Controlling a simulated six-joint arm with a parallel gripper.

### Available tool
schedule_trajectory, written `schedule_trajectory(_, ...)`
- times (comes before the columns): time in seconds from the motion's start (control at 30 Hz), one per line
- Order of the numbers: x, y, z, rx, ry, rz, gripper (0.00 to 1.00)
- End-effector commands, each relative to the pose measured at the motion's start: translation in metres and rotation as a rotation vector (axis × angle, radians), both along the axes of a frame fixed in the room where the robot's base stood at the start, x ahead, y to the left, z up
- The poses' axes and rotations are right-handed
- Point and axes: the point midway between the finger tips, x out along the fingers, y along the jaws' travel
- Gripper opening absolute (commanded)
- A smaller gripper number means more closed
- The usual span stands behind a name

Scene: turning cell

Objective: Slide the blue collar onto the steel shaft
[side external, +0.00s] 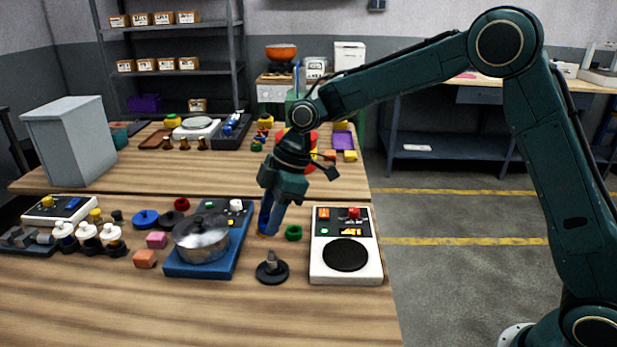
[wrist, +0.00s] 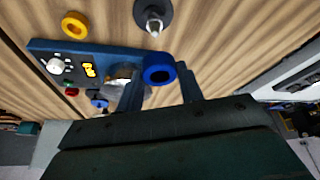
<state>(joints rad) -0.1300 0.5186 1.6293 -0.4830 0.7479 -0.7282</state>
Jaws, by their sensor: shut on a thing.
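The blue collar (wrist: 158,70) is a thick ring with a dark hole, held between my two fingers in the wrist view. My gripper (wrist: 160,78) is shut on it. In the side view my gripper (side external: 268,228) points down, a little behind the steel shaft (side external: 272,260); the collar is hard to tell from the blue fingers there. The shaft is a short grey pin standing upright on a round black base (side external: 272,275). It also shows in the wrist view (wrist: 154,22), beyond the collar and apart from it.
A blue hot plate (side external: 205,268) with a lidded pot (side external: 201,238) stands left of the shaft. A white control unit (side external: 345,276) with a black disc stands right. A green ring (side external: 293,233) lies near my gripper. The table front is clear.

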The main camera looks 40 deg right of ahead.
Motion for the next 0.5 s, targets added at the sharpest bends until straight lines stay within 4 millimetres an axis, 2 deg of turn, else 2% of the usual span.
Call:
schedule_trajectory(0.27,0.000,0.000,-0.005,0.000,0.001,0.000,0.10)
schedule_trajectory(0.5,-0.001,0.000,-0.018,0.001,0.002,0.000,0.10)
